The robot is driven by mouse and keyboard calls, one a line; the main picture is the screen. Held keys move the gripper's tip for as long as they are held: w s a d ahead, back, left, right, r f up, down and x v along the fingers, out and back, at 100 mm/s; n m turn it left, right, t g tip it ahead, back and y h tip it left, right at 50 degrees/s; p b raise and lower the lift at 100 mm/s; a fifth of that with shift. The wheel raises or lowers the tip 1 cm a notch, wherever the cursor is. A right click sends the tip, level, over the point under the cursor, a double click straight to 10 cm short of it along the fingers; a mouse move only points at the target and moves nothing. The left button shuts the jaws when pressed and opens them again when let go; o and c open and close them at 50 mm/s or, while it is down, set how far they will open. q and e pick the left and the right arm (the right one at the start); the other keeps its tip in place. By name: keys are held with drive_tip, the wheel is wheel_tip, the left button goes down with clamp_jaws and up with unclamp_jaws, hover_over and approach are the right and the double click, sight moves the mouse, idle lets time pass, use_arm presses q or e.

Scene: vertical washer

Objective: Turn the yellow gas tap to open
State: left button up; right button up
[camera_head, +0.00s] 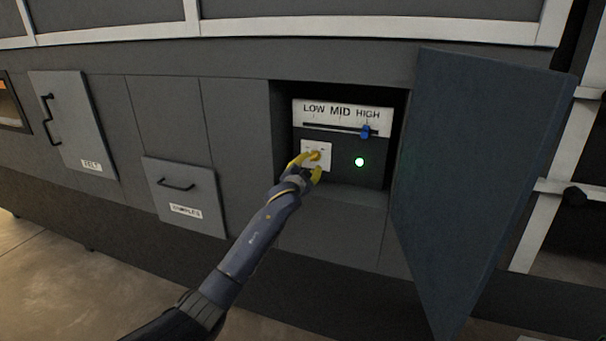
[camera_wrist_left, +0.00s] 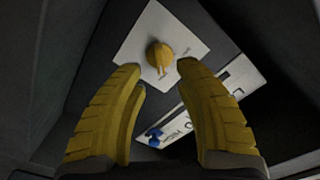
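The yellow gas tap (camera_wrist_left: 159,55) is a round knob on a white plate (camera_wrist_left: 190,40), seen in the left wrist view. In the head view the plate (camera_head: 325,149) is inside an open compartment, and the tap is largely covered by my gripper. My left gripper (camera_head: 309,160) has yellow fingers and reaches into the compartment in front of the plate. In the left wrist view its fingers (camera_wrist_left: 162,68) are spread apart, with the tap beyond and between the tips. I see no contact with the tap. My right gripper is not in view.
Above the plate is a LOW MID HIGH slider with a blue knob (camera_head: 366,131); it also shows in the wrist view (camera_wrist_left: 154,136). A green light (camera_head: 359,162) glows beside the plate. The open door (camera_head: 470,170) stands to the right, and compartment walls enclose the gripper.

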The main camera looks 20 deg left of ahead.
use_arm(q)
drive_tip(key=s, duration=0.6)
drive_tip(key=shift+s, duration=0.25)
idle(0.3)
